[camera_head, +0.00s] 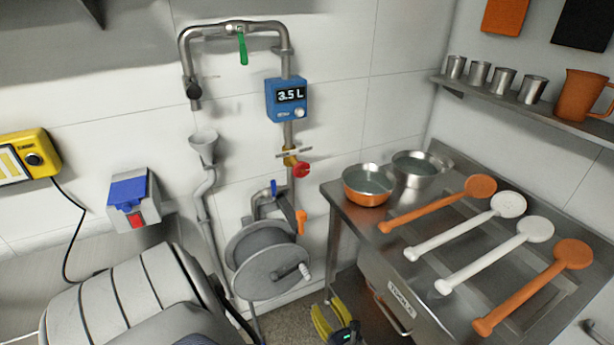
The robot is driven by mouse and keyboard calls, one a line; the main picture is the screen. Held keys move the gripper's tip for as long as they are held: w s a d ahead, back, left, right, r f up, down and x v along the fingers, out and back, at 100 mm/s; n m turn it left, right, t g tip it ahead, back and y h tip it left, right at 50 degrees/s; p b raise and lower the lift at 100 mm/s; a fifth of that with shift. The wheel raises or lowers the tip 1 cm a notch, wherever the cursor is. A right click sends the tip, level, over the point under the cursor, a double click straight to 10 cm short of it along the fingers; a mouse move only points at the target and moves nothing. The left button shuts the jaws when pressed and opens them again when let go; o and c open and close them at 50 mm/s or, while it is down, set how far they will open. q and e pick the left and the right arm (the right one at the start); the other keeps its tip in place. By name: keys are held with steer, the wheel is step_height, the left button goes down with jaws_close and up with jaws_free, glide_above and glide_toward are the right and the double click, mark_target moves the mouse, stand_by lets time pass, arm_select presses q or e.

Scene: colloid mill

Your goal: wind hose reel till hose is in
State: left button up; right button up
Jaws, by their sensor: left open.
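The grey hose reel (255,279) hangs low on the tiled wall, left of the steel table. Its crank handle (290,275) sticks out from the front disc, with a pale knob at its right end. An orange piece (301,221) is at the reel's upper right; I cannot tell whether it is the hose's nozzle. No loose length of hose is clear to see. My left gripper (328,314), with yellow fingers, is open and empty at the bottom edge, below and right of the reel, apart from the crank. My right gripper is out of view.
A pipe with a blue meter (287,99) reading 3.5 L and a red-handled valve (300,170) runs above the reel. The steel table (350,222) at right bears two bowls and several orange and white ladles. A blue-lidded box (130,195) is on the wall at left.

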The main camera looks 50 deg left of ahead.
mark_target(310, 280)
arm_select(q)
steer(key=x, duration=1.4)
steer(key=shift+c, duration=0.4)
jaws_close()
